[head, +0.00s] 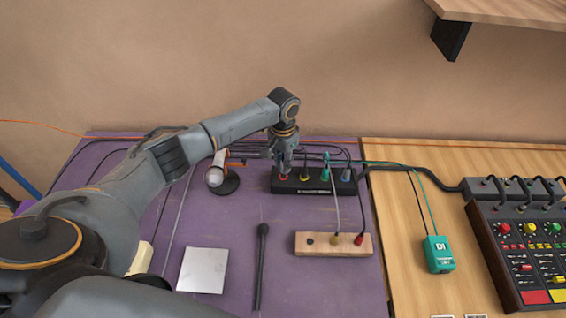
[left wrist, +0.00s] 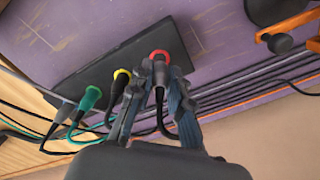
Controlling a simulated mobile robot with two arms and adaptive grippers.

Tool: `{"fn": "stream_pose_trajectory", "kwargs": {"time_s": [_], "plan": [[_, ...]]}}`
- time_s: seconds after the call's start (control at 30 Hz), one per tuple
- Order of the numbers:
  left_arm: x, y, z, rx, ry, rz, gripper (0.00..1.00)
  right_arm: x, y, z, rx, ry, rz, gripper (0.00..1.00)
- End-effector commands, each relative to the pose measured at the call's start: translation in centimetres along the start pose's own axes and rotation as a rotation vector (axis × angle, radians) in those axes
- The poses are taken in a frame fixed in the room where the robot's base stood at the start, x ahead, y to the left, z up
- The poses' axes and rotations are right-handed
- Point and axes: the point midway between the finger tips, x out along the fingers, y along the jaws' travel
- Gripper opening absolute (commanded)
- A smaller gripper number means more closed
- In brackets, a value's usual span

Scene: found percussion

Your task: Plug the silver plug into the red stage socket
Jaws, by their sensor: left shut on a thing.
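The black stage box (head: 318,188) lies on the purple cloth, and it also shows in the left wrist view (left wrist: 110,60). The red stage socket (left wrist: 159,54) is at one end of its row. My left gripper (left wrist: 161,72) is shut on the silver plug (left wrist: 159,78), which looks dark grey here, with its cable hanging away. The plug's tip is at the red ring; how deep it sits is hidden. In the head view my left gripper (head: 283,165) is over the red socket and covers most of it.
Yellow (head: 305,172), green (head: 325,171) and grey (head: 346,171) plugs stand in the other sockets, close beside my gripper. A wooden block (head: 325,252) lies in front. Cables run behind the box.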

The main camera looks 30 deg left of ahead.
Motion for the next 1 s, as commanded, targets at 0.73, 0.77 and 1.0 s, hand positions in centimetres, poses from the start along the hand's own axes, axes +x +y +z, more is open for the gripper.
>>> {"fn": "stream_pose_trajectory", "kwargs": {"time_s": [0.73, 0.77, 1.0], "plan": [[0.05, 0.03, -0.06, 0.000, 0.000, 0.000, 0.00, -0.66, -0.03, -0.07, 0.000, 0.000, 0.000, 0.00], [0.09, 0.03, -0.06, 0.000, 0.000, 0.000, 0.00, -0.63, -0.04, -0.07, 0.000, 0.000, -0.001, 0.00], [0.67, 0.03, -0.06, 0.000, 0.000, 0.000, 0.00, -0.30, -0.17, -0.07, 0.001, 0.001, -0.002, 0.00]]}}
